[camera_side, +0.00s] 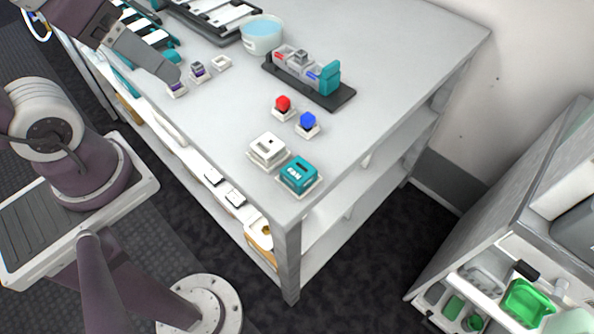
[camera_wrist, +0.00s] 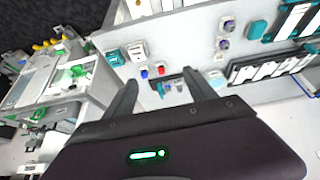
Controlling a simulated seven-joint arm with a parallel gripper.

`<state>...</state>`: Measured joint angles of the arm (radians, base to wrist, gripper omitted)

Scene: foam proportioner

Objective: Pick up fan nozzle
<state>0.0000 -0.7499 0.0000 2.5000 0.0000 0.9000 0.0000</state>
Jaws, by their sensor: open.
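The fan nozzle appears to be the teal block (camera_side: 298,174) with white lettering, seated on a pale base at the table's near corner. It also shows in the wrist view (camera_wrist: 115,57), left of the fingers. A similar white block (camera_side: 268,150) sits beside it. My gripper (camera_side: 172,78) is at the upper left in the side view, close to the small purple-topped parts and well away from the teal block. In the wrist view my gripper's two fingers (camera_wrist: 159,83) are spread apart with nothing held between them.
A red knob (camera_side: 283,104) and a blue knob (camera_side: 308,120) stand behind the blocks. A black-based device (camera_side: 335,96), a bowl of light blue liquid (camera_side: 262,34) and small purple-topped parts (camera_side: 197,70) are on the table (camera_side: 400,62).

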